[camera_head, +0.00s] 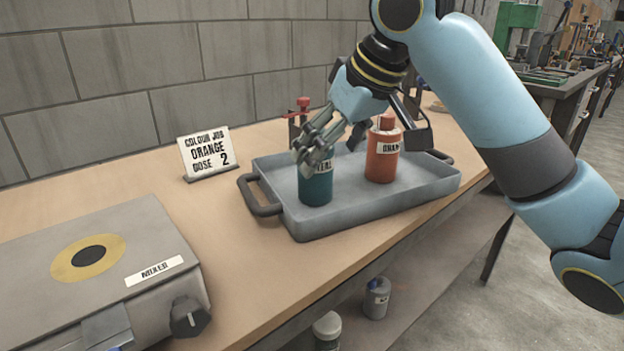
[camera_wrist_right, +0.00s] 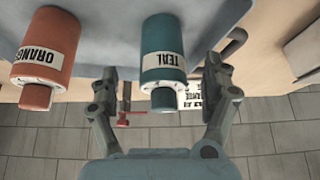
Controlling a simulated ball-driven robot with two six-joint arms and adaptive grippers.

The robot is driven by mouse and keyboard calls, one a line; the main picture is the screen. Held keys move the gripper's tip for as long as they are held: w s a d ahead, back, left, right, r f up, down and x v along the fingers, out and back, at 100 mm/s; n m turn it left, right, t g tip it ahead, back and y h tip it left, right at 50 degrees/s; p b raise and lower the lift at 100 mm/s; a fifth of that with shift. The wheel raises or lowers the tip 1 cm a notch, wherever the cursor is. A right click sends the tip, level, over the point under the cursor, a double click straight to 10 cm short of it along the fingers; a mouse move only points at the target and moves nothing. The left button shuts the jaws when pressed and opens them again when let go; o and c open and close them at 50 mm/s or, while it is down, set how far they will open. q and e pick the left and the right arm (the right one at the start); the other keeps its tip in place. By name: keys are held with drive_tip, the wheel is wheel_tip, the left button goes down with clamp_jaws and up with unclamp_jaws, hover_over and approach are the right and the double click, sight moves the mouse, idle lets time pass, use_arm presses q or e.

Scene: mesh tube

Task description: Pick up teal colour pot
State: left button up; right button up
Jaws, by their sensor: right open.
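The teal pot (camera_head: 316,187) stands upright in the left part of a grey tray (camera_head: 380,211). Its label reads TEAL, and my fingers hide its top in the head view. My right gripper (camera_head: 312,156) is over the pot's top, coming down from the upper right. In the right wrist view the teal pot (camera_wrist_right: 163,58) lies between the two spread fingers of the right gripper (camera_wrist_right: 163,82), with a gap on each side. The right gripper is open and empty. My left gripper is not in view.
An orange pot (camera_head: 383,152) stands in the tray right of the teal one; it also shows in the wrist view (camera_wrist_right: 42,60). A sign (camera_head: 207,152) reads COLOUR JOB ORANGE DOSE 2. A red-topped clamp (camera_head: 300,110) is behind the tray. A grey box (camera_head: 100,265) sits front left.

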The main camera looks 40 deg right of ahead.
sight(315, 174)
drive_tip(key=shift+w+f, duration=0.35)
drive_tip(key=shift+f, duration=0.25)
drive_tip(key=b+x, duration=0.2)
drive_tip(key=x, duration=0.1)
drive_tip(key=shift+w+a+f, duration=0.1)
drive_tip(key=shift+a+f, duration=0.15)
drive_tip(key=shift+w+f+b, duration=0.45)
drive_tip(key=shift+f, duration=0.15)
drive_tip(key=shift+r, duration=0.1)
drive_tip(key=c, duration=1.4)
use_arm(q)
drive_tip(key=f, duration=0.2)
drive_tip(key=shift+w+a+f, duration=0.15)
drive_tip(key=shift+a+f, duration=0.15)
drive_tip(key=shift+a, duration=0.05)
use_arm(e)
drive_tip(key=shift+o, duration=0.2)
